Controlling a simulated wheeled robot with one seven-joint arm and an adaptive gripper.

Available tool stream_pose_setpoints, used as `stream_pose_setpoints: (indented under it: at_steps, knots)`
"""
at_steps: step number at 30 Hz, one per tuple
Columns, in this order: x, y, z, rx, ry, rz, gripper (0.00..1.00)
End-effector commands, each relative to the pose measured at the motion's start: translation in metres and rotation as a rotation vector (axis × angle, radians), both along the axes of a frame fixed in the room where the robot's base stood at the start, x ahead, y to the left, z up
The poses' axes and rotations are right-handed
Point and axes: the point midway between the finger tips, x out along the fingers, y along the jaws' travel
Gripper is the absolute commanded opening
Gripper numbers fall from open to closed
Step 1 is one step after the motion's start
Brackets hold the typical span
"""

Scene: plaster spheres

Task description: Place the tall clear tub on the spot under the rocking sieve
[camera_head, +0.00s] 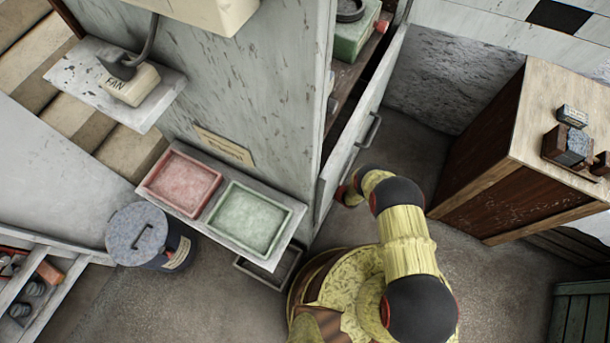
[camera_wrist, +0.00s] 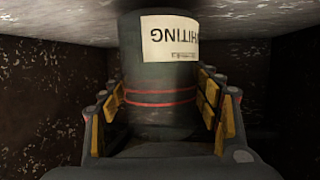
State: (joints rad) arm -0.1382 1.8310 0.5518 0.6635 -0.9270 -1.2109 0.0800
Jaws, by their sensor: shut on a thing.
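My gripper (camera_wrist: 160,108) is shut on a dark grey, round tub (camera_wrist: 150,65) in the wrist view, with yellow finger pads on both sides of it. The tub has a pale label reading WHITING, upside down in this picture, and two thin red lines around it. In the head view my gripper and the tub are hidden beyond the arm and the tall panel. I cannot make out a rocking sieve or the spot under it for sure.
A tall grey panel (camera_head: 260,85) stands left of my arm, with an open door (camera_head: 360,130) beside it. A red tray (camera_head: 181,184) and a green tray (camera_head: 250,218) sit on a ledge. A lidded bin (camera_head: 138,235) stands left. A wooden cabinet (camera_head: 485,190) stands right.

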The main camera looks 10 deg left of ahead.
Motion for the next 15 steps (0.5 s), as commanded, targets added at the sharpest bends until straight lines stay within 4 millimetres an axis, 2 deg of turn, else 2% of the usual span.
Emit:
stream_pose_setpoints:
  at_steps: [1, 3, 14, 15]
  knots:
    - [-0.0002, 0.0001, -0.0121, 0.000, -0.001, 0.000, 0.32]
    - [0.0000, 0.0001, -0.0162, 0.000, -0.001, 0.000, 0.32]
    - [0.0003, -0.0001, -0.0165, 0.001, -0.002, 0.000, 0.32]
    - [0.0003, -0.0001, -0.0173, 0.001, -0.001, 0.001, 0.63]
